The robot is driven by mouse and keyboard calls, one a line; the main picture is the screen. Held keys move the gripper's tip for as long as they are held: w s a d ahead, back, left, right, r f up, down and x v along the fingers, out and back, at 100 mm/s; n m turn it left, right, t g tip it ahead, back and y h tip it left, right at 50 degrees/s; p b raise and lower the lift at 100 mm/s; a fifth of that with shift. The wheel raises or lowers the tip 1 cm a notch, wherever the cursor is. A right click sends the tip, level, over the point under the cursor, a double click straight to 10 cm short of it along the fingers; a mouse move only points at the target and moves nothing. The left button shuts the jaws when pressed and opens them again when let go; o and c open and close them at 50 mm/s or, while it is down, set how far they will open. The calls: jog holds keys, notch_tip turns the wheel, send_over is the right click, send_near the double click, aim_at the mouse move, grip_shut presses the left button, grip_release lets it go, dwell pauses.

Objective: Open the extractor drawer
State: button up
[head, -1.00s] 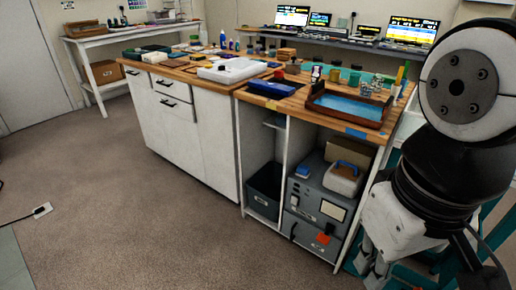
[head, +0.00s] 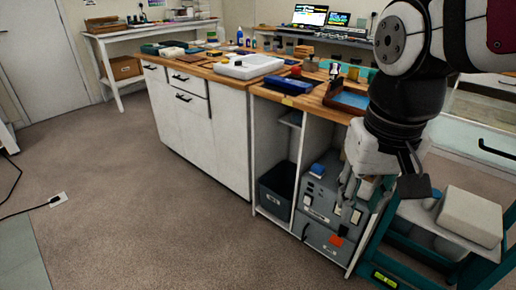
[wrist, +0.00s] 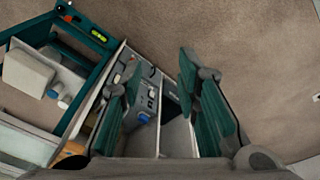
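The grey extractor (head: 318,200) stands in the right-hand open bay of the white cabinet, under the wooden bench. Its lower front, the drawer (head: 322,242), looks shut and carries an orange label (head: 336,240) and a dark handle (head: 305,231) at its left. My gripper (head: 358,200) hangs in front of the extractor's upper right part, fingers downward, hiding some of it. In the wrist view, the green-padded fingers of my gripper (wrist: 160,72) are spread with nothing between them. The extractor (wrist: 146,100) shows beyond and between them. I see no contact with the handle.
A teal frame (head: 400,270) with a pale block (head: 470,215) on its shelf stands close right of the extractor. A dark bin (head: 277,188) sits in the left bay. The floor (head: 170,215) before the cabinet is clear, with a cable at far left.

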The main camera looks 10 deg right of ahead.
jog(key=w+d+f+m+h+b, duration=0.1)
jog(key=w+d+f+b, duration=0.1)
jog(key=w+f, duration=0.5)
jog(key=w+d+f+m+b, duration=0.2)
jog(key=w+f, duration=0.1)
jog(key=w, duration=0.8)
jog(key=m+t+h+b, duration=0.1)
jog(key=m+t+b, duration=0.15)
jog(key=b, duration=1.15)
send_over(302, 241)
jog(key=shift+m, duration=0.25)
jog(key=f, duration=6.2)
jog(key=shift+w+d+f, duration=0.15)
jog(key=shift+w+f, duration=0.15)
grip_shut()
